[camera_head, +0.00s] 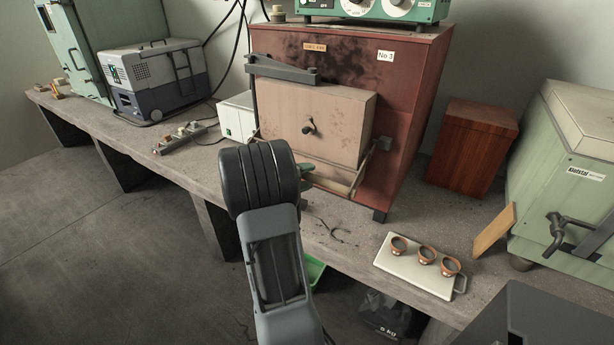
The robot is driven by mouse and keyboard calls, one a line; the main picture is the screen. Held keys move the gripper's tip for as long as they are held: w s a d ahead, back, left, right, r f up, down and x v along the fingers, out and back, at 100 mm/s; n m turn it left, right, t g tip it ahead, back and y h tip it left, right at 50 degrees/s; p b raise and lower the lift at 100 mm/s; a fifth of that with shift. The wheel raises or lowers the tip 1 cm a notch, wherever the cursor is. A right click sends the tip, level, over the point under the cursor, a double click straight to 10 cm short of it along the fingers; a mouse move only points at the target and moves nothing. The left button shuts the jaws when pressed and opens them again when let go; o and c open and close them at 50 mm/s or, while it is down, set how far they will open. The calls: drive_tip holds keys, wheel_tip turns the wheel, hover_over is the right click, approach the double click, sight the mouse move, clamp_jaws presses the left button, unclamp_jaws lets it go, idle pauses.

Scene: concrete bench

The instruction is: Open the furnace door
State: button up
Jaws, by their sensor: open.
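The furnace (408,110) is a rust-red box with dark stains, standing on the bench and marked "No 3". Its door (345,115) is a thick beige block on the front face, with a small dark knob at its middle. The door sits against the front and looks shut. A dark metal arm (283,68) runs along the door's top, and a pale bar (332,184) crosses below it. My gripper (306,178) is open, just left of the bar's near end and mostly hidden behind my arm. I cannot tell whether it touches the bar.
A white tray (388,262) with three small orange-brown cups lies at the front right. A wooden block (472,150) and a pale green machine (570,165) stand to the right. A white box (237,118) is left of the furnace.

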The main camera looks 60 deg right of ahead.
clamp_jaws()
idle(0.6)
